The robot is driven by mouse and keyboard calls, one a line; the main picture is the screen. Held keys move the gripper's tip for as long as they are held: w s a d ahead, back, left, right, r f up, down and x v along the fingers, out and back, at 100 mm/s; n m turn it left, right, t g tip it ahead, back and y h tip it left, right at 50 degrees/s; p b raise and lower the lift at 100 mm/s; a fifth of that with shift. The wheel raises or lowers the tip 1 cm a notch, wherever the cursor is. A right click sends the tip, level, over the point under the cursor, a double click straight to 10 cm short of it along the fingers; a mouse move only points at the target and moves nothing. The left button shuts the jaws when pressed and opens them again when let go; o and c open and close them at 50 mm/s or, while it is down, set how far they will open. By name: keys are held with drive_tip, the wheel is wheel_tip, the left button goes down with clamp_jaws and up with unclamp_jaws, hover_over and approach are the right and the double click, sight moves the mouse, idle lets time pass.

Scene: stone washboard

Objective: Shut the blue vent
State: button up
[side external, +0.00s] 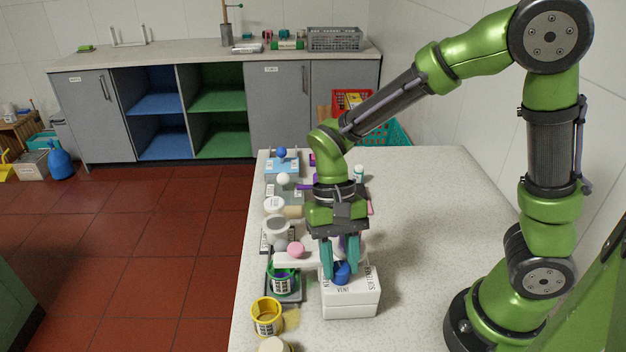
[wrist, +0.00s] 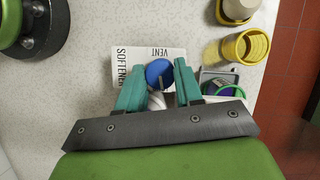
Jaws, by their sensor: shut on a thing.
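The blue vent (side external: 342,274) is a round knob on top of a white box (side external: 351,305) near the front of the counter. The box's top is lettered "VENT" and "SOFTENER". My gripper (side external: 341,268) points straight down over the box, its teal fingers on either side of the knob. In the wrist view the blue vent (wrist: 159,73) sits between the two fingertips, with a pale mark on its top. My gripper (wrist: 158,76) is shut on it. The fingers hide part of the knob's sides.
Left of the box stand a yellow cup (side external: 267,318), a dark tray with a green-rimmed container (side external: 282,280), a pink knob (side external: 296,250) and a white-topped jar (side external: 275,228). More bottles and knobs line the counter's left edge. The counter (side external: 430,215) is clear to the right.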

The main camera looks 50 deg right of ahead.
drive_tip(key=shift+m+t+y, duration=0.3)
drive_tip(key=shift+m, duration=0.9)
drive_tip(key=o, duration=1)
drive_tip(key=shift+o, duration=0.2)
drive_tip(key=v, duration=1.7)
drive_tip(key=shift+s, duration=0.1)
